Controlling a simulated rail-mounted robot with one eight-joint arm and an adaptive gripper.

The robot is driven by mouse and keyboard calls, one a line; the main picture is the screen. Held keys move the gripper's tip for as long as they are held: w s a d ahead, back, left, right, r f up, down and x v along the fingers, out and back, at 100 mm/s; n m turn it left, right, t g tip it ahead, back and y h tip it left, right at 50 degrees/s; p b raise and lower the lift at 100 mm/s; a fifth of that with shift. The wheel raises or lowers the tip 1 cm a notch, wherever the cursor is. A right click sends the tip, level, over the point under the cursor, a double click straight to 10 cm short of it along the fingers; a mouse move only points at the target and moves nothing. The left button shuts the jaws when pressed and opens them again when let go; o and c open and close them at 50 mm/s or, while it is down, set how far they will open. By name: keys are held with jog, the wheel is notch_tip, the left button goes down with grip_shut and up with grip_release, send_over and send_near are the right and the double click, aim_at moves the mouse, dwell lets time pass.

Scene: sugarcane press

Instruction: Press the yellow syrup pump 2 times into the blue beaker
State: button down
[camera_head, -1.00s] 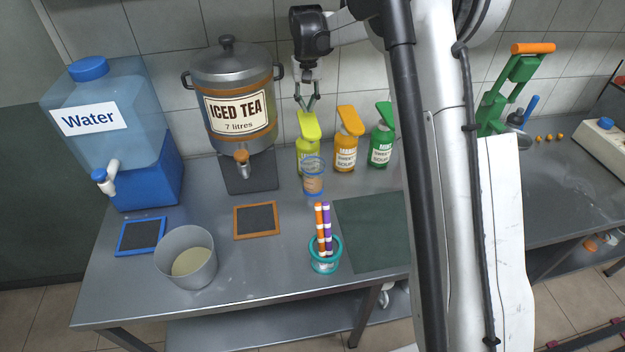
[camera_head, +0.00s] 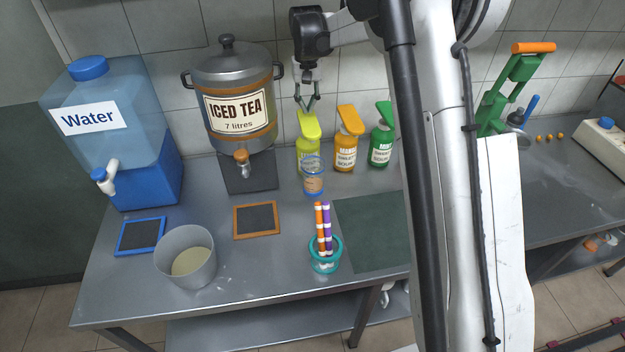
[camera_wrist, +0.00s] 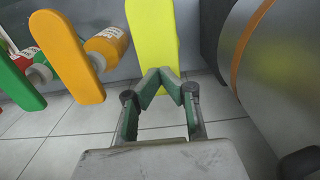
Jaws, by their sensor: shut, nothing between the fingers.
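The yellow syrup pump (camera_head: 310,127) is a yellow-green bottle with a flat, slanted yellow head, standing at the back of the table. Its head also shows in the wrist view (camera_wrist: 152,35), just beyond my fingertips. The blue beaker (camera_head: 313,180) is clear with a blue rim and something brownish showing in or through it. It stands directly in front of the bottle and hides its lower part. My gripper (camera_head: 309,110) is shut and empty, pointing down at the back end of the yellow head. I cannot tell whether the fingertips (camera_wrist: 164,76) touch it.
An orange pump (camera_head: 349,122) and a green pump (camera_head: 385,115) stand close on the right. The iced tea urn (camera_head: 236,80) is close on the left. A grey pot (camera_head: 186,265) sits front left.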

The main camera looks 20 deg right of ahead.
aim_at(307, 117)
jog(key=shift+f+b, duration=1.65)
jog(key=shift+f, duration=0.8)
jog(key=shift+r, duration=0.15)
jog(key=shift+r+p, duration=1.15)
jog(key=shift+r, duration=1.35)
jog(key=shift+f, duration=0.2)
jog(key=shift+f+b, duration=1.8)
jog(key=shift+f, duration=0.65)
jog(key=shift+r, duration=0.2)
jog(key=shift+r+p, duration=1.15)
jog(key=shift+r, duration=1.3)
